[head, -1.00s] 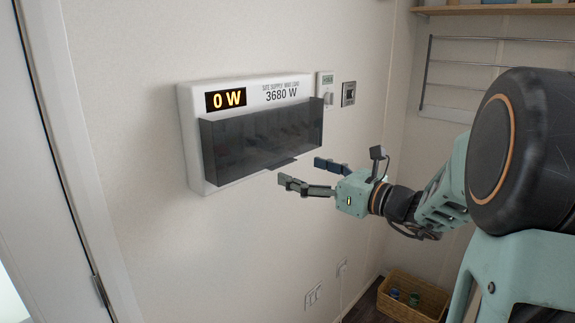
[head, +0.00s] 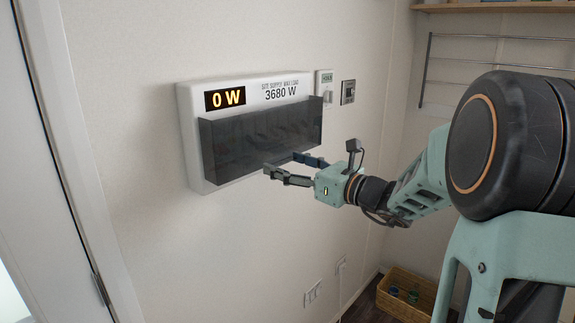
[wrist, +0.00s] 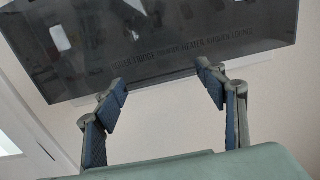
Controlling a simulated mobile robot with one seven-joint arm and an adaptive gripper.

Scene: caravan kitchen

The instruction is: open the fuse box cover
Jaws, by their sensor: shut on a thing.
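The fuse box cover (head: 255,138) is a dark, smoky see-through panel on the front of a white wall box (head: 190,150). It hangs down over the box's lower part, and its lower edge appears closed. My gripper (head: 283,163) is at the middle of that lower edge, shut on the cover's tab, with one finger on each side. In the wrist view, the cover (wrist: 170,35) fills the top, with printed labels showing through it. The fingers (wrist: 164,84) stand apart at its lower edge; the tab between them is hard to make out.
A display on the box reads 0 W (head: 225,99). A small meter (head: 325,80) and a switch (head: 348,92) are on the wall to the right. A door frame (head: 75,150) stands at left. A wicker basket (head: 400,300) sits on the floor. The wall below the box is mostly clear.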

